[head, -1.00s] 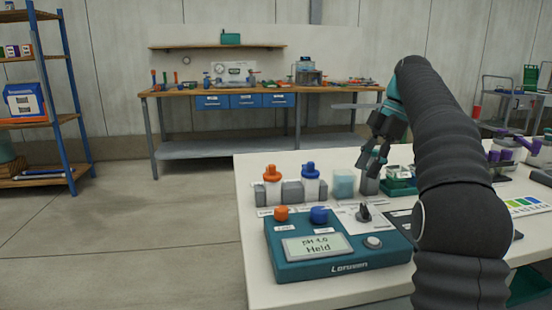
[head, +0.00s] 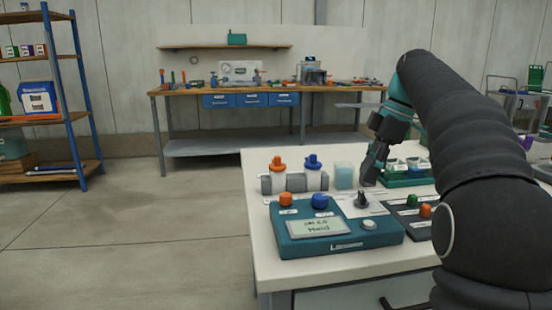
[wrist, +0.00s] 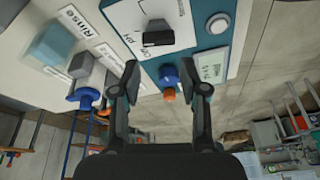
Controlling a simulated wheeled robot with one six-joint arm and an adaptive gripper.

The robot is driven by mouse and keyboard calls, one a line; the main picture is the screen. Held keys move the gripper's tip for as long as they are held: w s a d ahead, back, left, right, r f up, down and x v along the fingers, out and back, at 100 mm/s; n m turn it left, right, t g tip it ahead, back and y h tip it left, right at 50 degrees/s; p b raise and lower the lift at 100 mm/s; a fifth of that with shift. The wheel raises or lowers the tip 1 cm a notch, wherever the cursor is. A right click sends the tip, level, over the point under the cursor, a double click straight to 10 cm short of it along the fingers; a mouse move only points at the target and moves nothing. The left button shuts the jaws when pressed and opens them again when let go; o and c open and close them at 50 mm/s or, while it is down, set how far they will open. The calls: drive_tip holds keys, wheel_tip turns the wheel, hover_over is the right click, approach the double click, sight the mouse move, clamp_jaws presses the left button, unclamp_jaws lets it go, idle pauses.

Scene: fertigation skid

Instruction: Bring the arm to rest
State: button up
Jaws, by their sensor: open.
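My arm reaches in from the right of the head view, bent over the white table (head: 262,225). My gripper (head: 373,172) points down above the table, behind the teal meter (head: 345,246), and is empty. In the wrist view my gripper (wrist: 168,80) has its two fingers spread apart with nothing between them. Beyond them show the meter's blue knob (wrist: 169,74), orange knob and black selector knob (wrist: 157,36). The meter's screen (head: 318,228) is lit; its small text is hard to read now.
A green tray (head: 405,180) is to the right. Open floor lies left; a workbench (head: 262,89) stands behind.

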drive_tip(key=s+a+m, duration=0.1)
drive_tip(key=s, duration=0.1)
drive_tip(key=s+a+f+m+t, duration=0.1)
drive_tip(key=s+m, duration=0.1)
drive_tip(key=s, duration=0.1)
drive_tip(key=s+a+m+h, duration=0.1)
drive_tip(key=s, duration=0.1)
drive_tip(key=shift+s+f+m, duration=0.15)
drive_tip(key=shift+f+m, duration=0.05)
drive_tip(key=shift+m, duration=0.2)
drive_tip(key=s+f+m, duration=0.1)
drive_tip(key=s, duration=0.1)
drive_tip(key=s+f+m+t, duration=0.1)
drive_tip(key=s, duration=0.1)
drive_tip(key=s+a+f+m+h, duration=0.1)
drive_tip(key=s, duration=0.1)
drive_tip(key=shift+s+a+f+m+t, duration=0.1)
drive_tip(key=shift+s+f+m+t, duration=0.1)
drive_tip(key=shift+f+m+t, duration=0.15)
drive_tip(key=s+f+m+t+h, duration=0.1)
drive_tip(key=s+f+m+t, duration=0.1)
drive_tip(key=s+f+m, duration=0.6)
drive_tip(key=s+f, duration=0.6)
drive_tip(key=shift+a+t+h, duration=0.35)
drive_tip(key=shift+h, duration=0.05)
